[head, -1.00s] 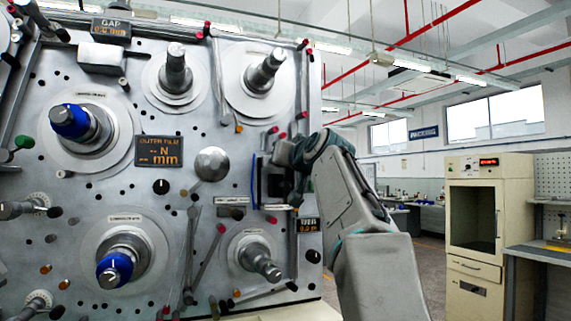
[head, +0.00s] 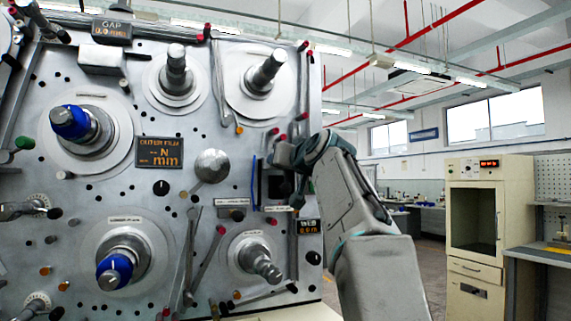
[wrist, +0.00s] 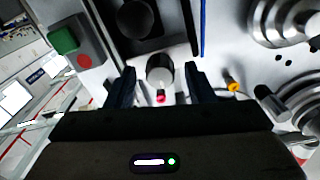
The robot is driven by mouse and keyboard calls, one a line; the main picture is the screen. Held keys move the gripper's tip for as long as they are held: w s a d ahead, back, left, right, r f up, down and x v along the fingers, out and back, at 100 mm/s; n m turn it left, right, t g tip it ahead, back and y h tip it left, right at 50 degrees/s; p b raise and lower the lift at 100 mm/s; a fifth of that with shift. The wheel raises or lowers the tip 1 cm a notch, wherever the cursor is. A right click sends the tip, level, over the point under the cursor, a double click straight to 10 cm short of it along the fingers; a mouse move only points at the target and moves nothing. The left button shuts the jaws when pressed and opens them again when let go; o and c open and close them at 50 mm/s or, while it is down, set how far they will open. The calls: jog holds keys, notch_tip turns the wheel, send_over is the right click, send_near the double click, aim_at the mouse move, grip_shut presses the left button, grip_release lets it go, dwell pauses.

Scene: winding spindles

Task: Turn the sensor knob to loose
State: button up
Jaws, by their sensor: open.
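My gripper (wrist: 160,69) is open in the wrist view, its two dark fingers spread apart. A short grey cylindrical knob (wrist: 160,66) shows between the fingertips and stands out from the metal panel. I see no contact between it and the fingers. A larger round black part (wrist: 135,18) sits on a dark plate beyond the fingers. No label is readable here, so I cannot tell for sure which part is the sensor knob. In the head view my arm reaches the panel's right side and hides this spot.
The machine panel (head: 130,200) carries many spindles and rollers. A blue strip (wrist: 203,25), a yellow-tipped peg (wrist: 232,85) and a box with a green button (wrist: 62,40) are near the gripper. A beige cabinet (head: 476,220) stands at the right.

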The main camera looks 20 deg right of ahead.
jog(key=s+b, duration=0.2)
jog(key=s, duration=1.1)
jog(key=shift+s+b, duration=0.3)
jog(key=shift+b, duration=0.1)
jog(key=a+f+g+p, duration=0.2)
jog(key=f+p, duration=0.1)
jog(key=f, duration=0.3)
jog(key=a+f+g+p, duration=0.3)
jog(key=f, duration=0.4)
jog(key=s+a+f+g+y+p, duration=0.1)
jog(key=a+f+g+p, duration=0.1)
jog(key=f, duration=0.5)
jog(key=shift+a+g+p, duration=0.3)
jog(key=shift+a+p, duration=0.05)
jog(key=shift+p, duration=0.25)
jog(key=s+a+f+n+g+p, duration=0.1)
jog(key=s+a+f+g+p, duration=0.1)
jog(key=s+f, duration=0.7)
jog(key=s+a+f+n+g+h+p, duration=0.1)
jog(key=s+a+f+g+p, duration=0.1)
jog(key=s+f+g+p, duration=0.3)
jog(key=s+f, duration=0.4)
jog(key=f, duration=0.2)
jog(key=shift+a+g+p, duration=0.3)
jog(key=shift+a+p, duration=0.1)
